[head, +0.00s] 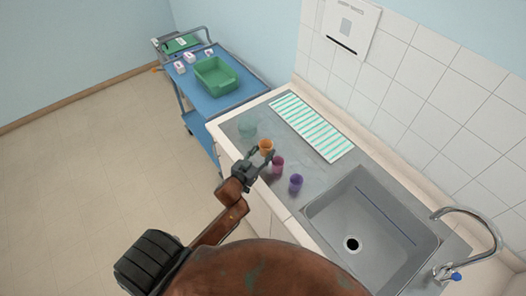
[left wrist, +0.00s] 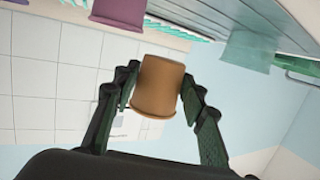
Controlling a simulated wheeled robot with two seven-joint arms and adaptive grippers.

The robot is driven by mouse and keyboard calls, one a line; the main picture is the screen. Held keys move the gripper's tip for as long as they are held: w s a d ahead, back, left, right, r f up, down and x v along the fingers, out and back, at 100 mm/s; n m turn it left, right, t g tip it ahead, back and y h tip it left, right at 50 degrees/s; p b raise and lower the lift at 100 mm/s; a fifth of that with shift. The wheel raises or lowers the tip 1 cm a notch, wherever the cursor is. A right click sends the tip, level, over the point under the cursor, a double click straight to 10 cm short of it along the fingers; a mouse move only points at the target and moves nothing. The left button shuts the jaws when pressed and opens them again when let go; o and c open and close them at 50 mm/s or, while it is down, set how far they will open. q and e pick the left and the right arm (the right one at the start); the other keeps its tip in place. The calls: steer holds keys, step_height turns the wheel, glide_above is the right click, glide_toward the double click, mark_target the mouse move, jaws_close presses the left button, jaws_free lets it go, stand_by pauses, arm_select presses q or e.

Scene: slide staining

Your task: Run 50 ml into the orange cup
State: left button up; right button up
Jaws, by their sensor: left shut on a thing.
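The orange cup (head: 266,146) is at the counter's front edge area in the head view, between the fingers of my left gripper (head: 261,155). In the left wrist view the orange cup (left wrist: 158,86) sits between both fingers of the left gripper (left wrist: 157,88), which is shut on it. The wrist picture is turned over, so the cup appears upside down there. The tap (head: 474,240) with a blue knob (head: 456,277) stands at the sink's right end. Whether the cup touches the counter is hard to tell. My right gripper is not seen.
A pink cup (head: 278,165) and a purple cup (head: 296,183) stand to the right of the orange one. A pale green cup (head: 247,127) stands behind. The sink (head: 352,262), a striped mat (head: 312,127) and a trolley (head: 240,92) with a green tray (head: 215,78) surround them.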

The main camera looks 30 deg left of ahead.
arm_select(q)
steer(key=s+d+r, duration=0.4)
steer(key=s+d, duration=0.1)
steer(key=s, duration=0.2)
steer(key=shift+s+d+r+b, duration=0.3)
steer(key=shift+s+d+r, duration=0.05)
steer(key=shift+s, duration=0.05)
